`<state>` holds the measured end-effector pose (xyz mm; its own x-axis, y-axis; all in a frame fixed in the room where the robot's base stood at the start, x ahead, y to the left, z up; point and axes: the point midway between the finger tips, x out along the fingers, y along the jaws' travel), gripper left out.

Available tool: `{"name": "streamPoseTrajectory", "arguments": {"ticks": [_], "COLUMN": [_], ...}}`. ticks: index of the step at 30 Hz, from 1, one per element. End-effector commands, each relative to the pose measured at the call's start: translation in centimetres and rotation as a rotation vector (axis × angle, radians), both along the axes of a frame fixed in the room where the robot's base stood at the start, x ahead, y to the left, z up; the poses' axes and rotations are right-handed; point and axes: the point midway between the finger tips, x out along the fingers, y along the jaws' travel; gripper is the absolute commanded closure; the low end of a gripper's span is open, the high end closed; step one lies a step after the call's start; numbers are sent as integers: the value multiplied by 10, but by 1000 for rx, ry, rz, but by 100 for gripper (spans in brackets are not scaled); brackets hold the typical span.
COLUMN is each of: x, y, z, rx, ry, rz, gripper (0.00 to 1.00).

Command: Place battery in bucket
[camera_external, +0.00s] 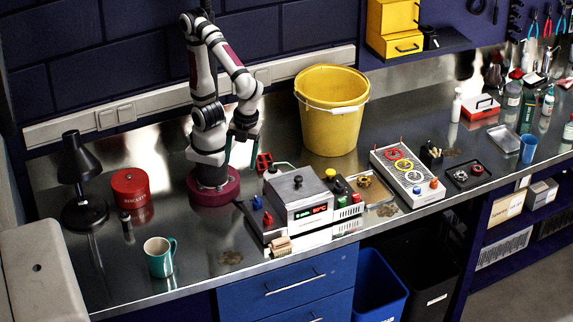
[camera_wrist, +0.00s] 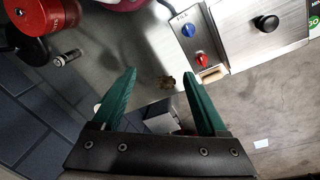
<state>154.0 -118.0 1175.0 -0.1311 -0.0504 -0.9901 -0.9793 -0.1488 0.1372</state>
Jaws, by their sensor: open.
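The battery (camera_external: 126,222) is a small dark cylinder with a lighter end, standing on the steel bench beside the red tin. In the wrist view the battery (camera_wrist: 67,58) is at the upper left, apart from my fingers. The yellow bucket (camera_external: 332,118) stands upright at the back of the bench, right of my arm; its inside bottom is hidden. My gripper (camera_external: 241,155) hangs above the bench between the red tin and the bucket. In the wrist view my gripper (camera_wrist: 159,75) has its two green fingers spread, with nothing held between them.
The red tin (camera_external: 131,187) and black lamp (camera_external: 84,205) stand left of my arm. A teal mug (camera_external: 159,257) is near the front edge. A metal control box (camera_external: 298,198) stands right of my gripper. Bare bench lies between mug and control box.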

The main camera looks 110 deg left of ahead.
Motion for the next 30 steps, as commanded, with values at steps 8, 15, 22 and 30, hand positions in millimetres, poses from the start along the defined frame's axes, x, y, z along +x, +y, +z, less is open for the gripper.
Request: {"name": "streamPoseTrajectory", "arguments": {"ticks": [8,15,22,30], "x": [-143,-300,-324,-323], "y": [-154,-164,-158,-156], "z": [-29,-53,-57,-121], "rx": [-106,-187,-202,-195], "ry": [-60,-81,-83,-74], "rz": [-1807,-2922,-3091,-3087], "gripper": [24,24,24,24]}}
